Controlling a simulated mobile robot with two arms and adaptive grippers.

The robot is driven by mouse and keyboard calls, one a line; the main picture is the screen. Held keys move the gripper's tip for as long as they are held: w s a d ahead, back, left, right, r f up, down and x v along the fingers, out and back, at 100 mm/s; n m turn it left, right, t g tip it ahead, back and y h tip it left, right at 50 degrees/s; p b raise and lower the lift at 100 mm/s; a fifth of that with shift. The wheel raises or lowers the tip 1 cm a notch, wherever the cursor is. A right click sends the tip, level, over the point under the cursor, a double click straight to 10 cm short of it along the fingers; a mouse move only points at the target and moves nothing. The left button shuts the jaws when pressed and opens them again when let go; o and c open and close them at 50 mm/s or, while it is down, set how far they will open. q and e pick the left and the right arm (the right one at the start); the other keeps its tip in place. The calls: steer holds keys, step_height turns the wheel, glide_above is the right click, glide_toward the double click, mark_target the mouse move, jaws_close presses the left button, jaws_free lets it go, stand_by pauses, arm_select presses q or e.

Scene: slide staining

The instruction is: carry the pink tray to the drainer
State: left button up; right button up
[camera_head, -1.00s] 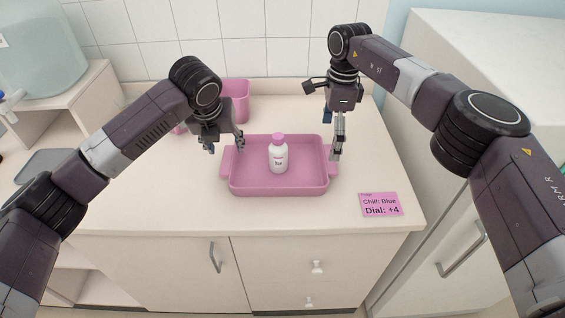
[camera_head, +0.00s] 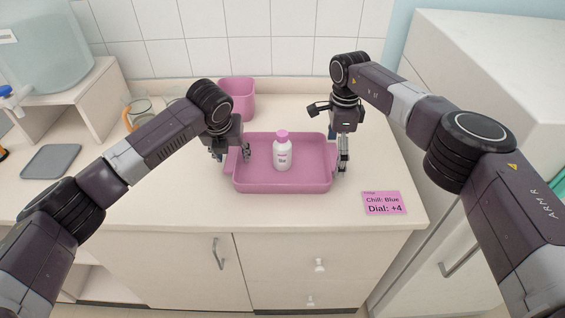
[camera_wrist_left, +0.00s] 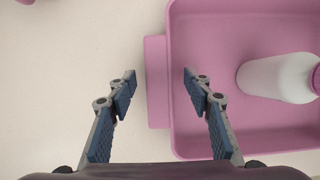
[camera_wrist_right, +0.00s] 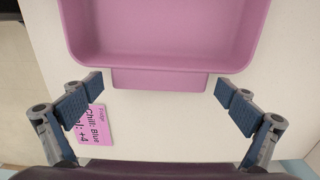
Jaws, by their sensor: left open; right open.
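The pink tray (camera_head: 282,186) lies on the counter with a white bottle with a pink cap (camera_head: 282,155) standing in it. My left gripper (camera_head: 231,155) is open at the tray's left end; in the left wrist view its fingers (camera_wrist_left: 160,78) are either side of the left handle tab (camera_wrist_left: 156,105). My right gripper (camera_head: 341,160) is open at the right end; in the right wrist view its fingers (camera_wrist_right: 160,86) are spread wide on either side of the right tab (camera_wrist_right: 160,80). Neither gripper visibly grips the tray. I cannot identify a drainer.
A pink container (camera_head: 238,98) stands behind the tray. A pink card (camera_head: 383,203) lies at front right. Glass vessels, one with an orange part (camera_head: 128,118), stand at the back left. A grey mat (camera_head: 52,161) lies further left. A white cabinet (camera_head: 480,70) stands on the right.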

arm_select(q)
steer(key=shift+w+f, duration=0.2)
steer(key=shift+f, duration=0.3)
arm_select(e)
steer(key=shift+f, duration=0.5)
arm_select(q)
jaws_close()
arm_select(e)
steer(key=c, duration=1.4)
arm_select(q)
steer(key=shift+r, duration=0.1)
arm_select(e)
steer(key=shift+o, duration=0.2)
